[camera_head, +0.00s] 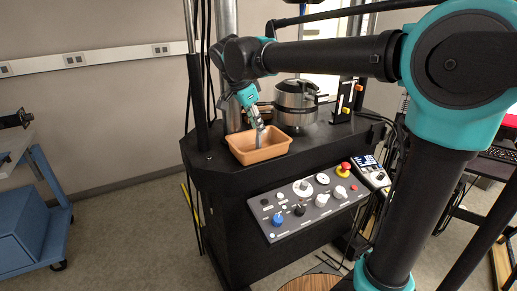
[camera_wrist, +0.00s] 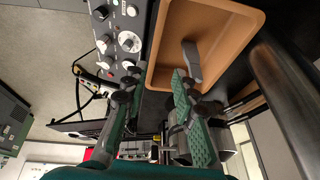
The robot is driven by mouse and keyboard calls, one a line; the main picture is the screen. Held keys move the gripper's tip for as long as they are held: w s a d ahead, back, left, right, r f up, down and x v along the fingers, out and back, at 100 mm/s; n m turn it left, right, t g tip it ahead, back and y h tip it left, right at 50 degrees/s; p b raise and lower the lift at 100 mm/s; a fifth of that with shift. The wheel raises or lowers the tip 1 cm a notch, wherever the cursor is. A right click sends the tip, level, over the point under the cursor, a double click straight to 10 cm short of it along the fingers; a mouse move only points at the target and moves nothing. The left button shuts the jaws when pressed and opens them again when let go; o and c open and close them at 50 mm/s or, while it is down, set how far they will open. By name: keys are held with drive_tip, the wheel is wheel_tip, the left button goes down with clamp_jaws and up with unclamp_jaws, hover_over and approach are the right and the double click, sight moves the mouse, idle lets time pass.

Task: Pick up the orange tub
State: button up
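The orange tub (camera_head: 244,157) is a shallow rectangular open tub near the front edge of the black bench top. In the wrist view the tub (camera_wrist: 155,45) fills the upper middle, and a grey block-like piece (camera_wrist: 192,62) shows inside it. My gripper (camera_head: 257,128) reaches down at the tub from above. In the wrist view my gripper (camera_wrist: 157,82) has its two green-padded fingers well apart, with the tub's side wall seen between their tips. One finger lies over the tub's inside, the other outside it. I cannot tell whether either touches the wall.
A silver metal vessel (camera_head: 295,101) stands right behind the tub. A control panel (camera_head: 312,200) with knobs and a red stop button (camera_head: 346,166) juts from the bench front. Black posts and a metal column rise close behind and left. A blue cart (camera_head: 35,215) stands far left.

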hover_over(268, 154)
drive_tip(key=s+a, duration=0.1)
drive_tip(key=a, duration=0.1)
wheel_tip(268, 154, down, 6)
drive_tip(key=shift+s+d+f, duration=0.1)
drive_tip(key=shift+s+x, duration=0.1)
drive_tip(key=shift+x, duration=1.25)
drive_tip(key=shift+s+x, duration=0.15)
drive_tip(key=shift+x, duration=1.2)
drive_tip(key=shift+d, duration=0.15)
clamp_jaws()
